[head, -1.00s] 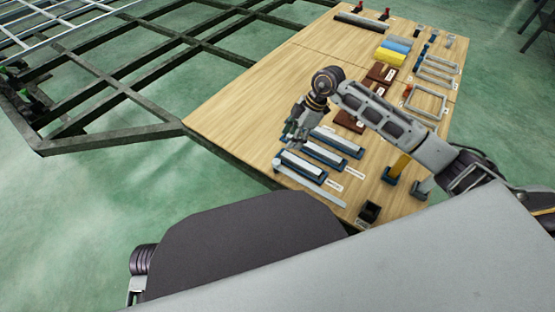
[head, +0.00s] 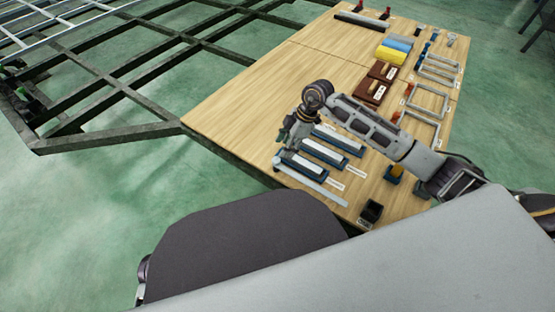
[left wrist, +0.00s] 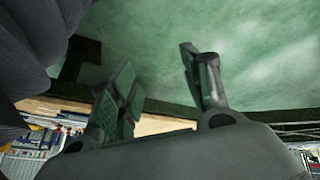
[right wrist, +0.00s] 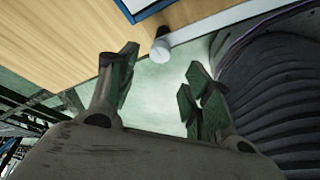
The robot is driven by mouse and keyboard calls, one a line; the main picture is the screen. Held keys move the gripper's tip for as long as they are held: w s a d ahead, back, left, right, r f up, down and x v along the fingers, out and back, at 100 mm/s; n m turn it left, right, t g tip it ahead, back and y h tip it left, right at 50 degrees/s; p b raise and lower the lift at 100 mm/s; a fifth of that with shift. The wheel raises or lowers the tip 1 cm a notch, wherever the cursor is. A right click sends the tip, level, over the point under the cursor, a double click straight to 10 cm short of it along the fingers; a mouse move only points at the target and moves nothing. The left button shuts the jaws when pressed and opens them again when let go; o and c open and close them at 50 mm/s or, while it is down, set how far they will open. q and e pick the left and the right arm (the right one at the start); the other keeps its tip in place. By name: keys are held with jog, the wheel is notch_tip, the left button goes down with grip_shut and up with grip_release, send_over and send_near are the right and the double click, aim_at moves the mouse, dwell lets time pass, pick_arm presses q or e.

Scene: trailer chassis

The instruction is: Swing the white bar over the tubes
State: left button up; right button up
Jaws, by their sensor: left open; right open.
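The white bar (head: 312,184) lies along the near edge of the table in the head view, in front of the tubes. Its left end has a dark round piece. White tubes (head: 324,152) rest in parallel blue holders beside it. My right gripper (head: 286,141) is open and empty above the holders' left ends. In the right wrist view, a white rounded end on a dark stub (right wrist: 160,48) shows beyond the open fingers, apart from them; it looks like the bar's end. My left gripper (left wrist: 156,72) is open and empty in the left wrist view and out of the head view.
The wooden table (head: 240,100) is clear on its left. Brown blocks (head: 370,90), yellow and blue pieces and grey frames (head: 428,100) lie farther back and right. A small black box (head: 370,212) stands near the front corner. The dark chassis (head: 100,85) is at left.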

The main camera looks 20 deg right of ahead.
aim_at(276, 160)
jog(key=b+x, duration=0.2)
jog(key=x, duration=0.4)
pick_arm(q)
jog(key=shift+n+t+h, duration=0.3)
jog(key=shift+t, duration=0.2)
jog(key=shift+w+d+f+b, duration=0.1)
jog(key=shift+d+f+b, duration=0.15)
jog(key=shift+f, duration=1.05)
jog(key=shift+d+f+b, duration=0.1)
jog(key=shift+d+f, duration=0.15)
jog(key=shift+f, duration=1)
pick_arm(e)
jog(key=shift+x, duration=0.8)
grip_shut()
